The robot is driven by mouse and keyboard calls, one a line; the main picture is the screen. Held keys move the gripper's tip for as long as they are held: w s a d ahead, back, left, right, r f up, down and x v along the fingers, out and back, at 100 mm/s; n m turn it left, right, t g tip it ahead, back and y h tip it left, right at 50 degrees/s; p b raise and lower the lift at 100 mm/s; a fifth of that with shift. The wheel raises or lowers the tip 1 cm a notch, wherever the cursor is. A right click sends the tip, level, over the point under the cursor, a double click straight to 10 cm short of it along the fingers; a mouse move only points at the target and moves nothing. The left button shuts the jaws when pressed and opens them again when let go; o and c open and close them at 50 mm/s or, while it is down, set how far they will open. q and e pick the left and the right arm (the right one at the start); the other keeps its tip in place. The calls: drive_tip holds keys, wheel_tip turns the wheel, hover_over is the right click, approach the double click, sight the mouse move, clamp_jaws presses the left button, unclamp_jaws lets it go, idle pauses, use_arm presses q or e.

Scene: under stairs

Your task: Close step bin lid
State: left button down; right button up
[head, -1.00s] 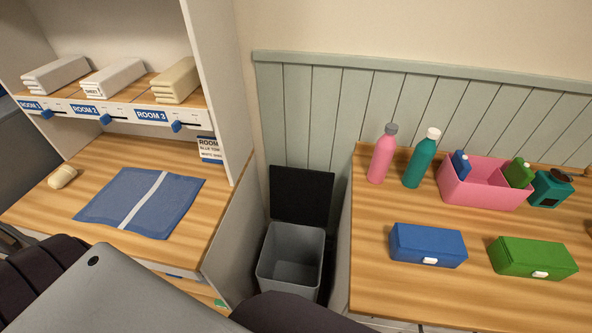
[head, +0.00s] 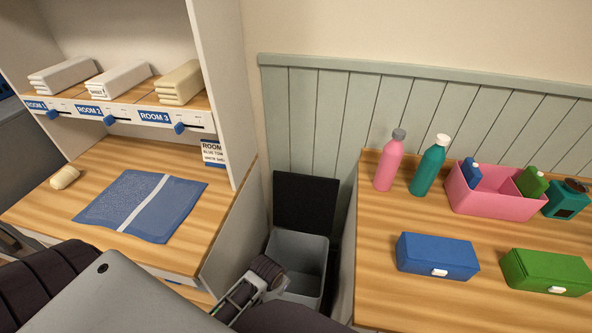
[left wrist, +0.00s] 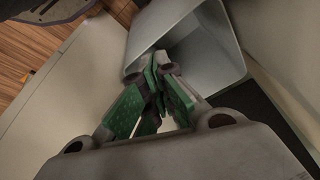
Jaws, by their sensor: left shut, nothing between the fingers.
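The grey step bin (head: 311,253) stands on the floor in the gap between the two wooden counters. Its dark lid (head: 306,205) is open, upright behind the bin against the panelled wall. My left gripper (head: 270,272) is at the bin's front left rim, in front of part of the opening, shut and empty. In the left wrist view, the green-padded fingers of my left gripper (left wrist: 158,64) are closed together at the mouth of the bin (left wrist: 205,50). I cannot tell whether they touch the rim. The lid is not clear in that view. My right gripper is not in view.
The left counter (head: 60,220) holds a blue cloth (head: 110,205), with towels on the shelf above. The right counter (head: 385,300) holds bottles, a pink caddy (head: 490,204), a blue box (head: 437,257) and a green box (head: 545,271). The gap around the bin is narrow.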

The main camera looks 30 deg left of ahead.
use_arm(q)
drive_tip(key=w+a+r, duration=0.2)
drive_tip(key=w+r, duration=0.2)
drive_tip(key=r, duration=0.3)
drive_tip(key=w+a+r+n, duration=0.1)
drive_tip(key=w+a+r, duration=0.3)
drive_tip(key=w, duration=0.7)
drive_tip(key=w+a+r+n+t+b, duration=0.1)
drive_tip(key=w+a+r+n, duration=0.1)
drive_tip(key=w+a+r, duration=0.2)
drive_tip(key=w+a+r+n+y, duration=0.1)
drive_tip(key=w+a+r, duration=0.3)
drive_tip(key=w+r, duration=0.5)
drive_tip(key=shift+w+n+t+b, duration=0.3)
drive_tip(key=shift+w+n+t, duration=0.15)
drive_tip(key=shift+w, duration=4.8)
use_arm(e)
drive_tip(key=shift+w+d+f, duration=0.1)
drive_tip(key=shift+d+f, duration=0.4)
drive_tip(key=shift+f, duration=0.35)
use_arm(q)
drive_tip(key=shift+r, duration=0.1)
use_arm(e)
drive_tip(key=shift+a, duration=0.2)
